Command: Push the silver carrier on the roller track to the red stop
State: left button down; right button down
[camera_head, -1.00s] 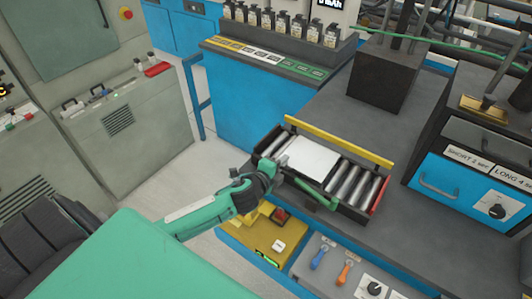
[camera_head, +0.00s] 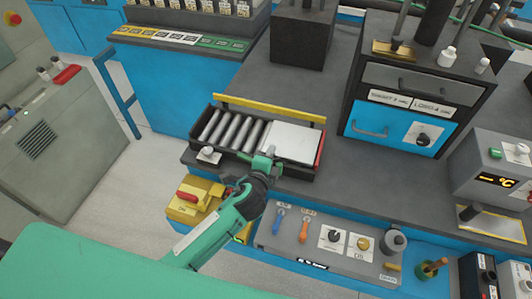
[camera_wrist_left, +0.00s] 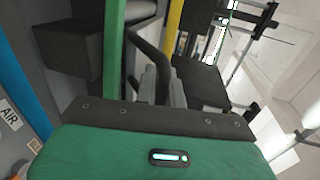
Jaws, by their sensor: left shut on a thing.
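The silver carrier (camera_head: 292,142) is a flat light plate on the roller track (camera_head: 231,131). It sits at the track's right end, right beside the red stop (camera_head: 320,150). No clear gap shows between them, but I cannot tell if they touch. My left gripper (camera_head: 265,161) is at the carrier's front left edge, shut on the carrier; its fingers partly hide that corner. My right gripper is not in view.
A yellow rail (camera_head: 270,108) runs along the track's back. Bare rollers lie left of the carrier. A yellow box with a red part (camera_head: 192,200) and a panel with blue and orange levers (camera_head: 304,228) are in front. A drawer cabinet (camera_head: 400,115) stands right.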

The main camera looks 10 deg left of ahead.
pick_arm(q)
jog(key=shift+d, duration=0.15)
jog(key=c, duration=1.5)
grip_release()
jog(key=shift+d, duration=0.1)
jog(key=shift+c, duration=0.2)
jog(key=shift+o, duration=0.3)
jog(key=shift+d, duration=0.1)
jog(key=shift+s, duration=0.1)
jog(key=b+v, duration=0.3)
jog(key=v, duration=1)
jog(key=shift+s+r, duration=0.15)
jog(key=shift+s, duration=0.15)
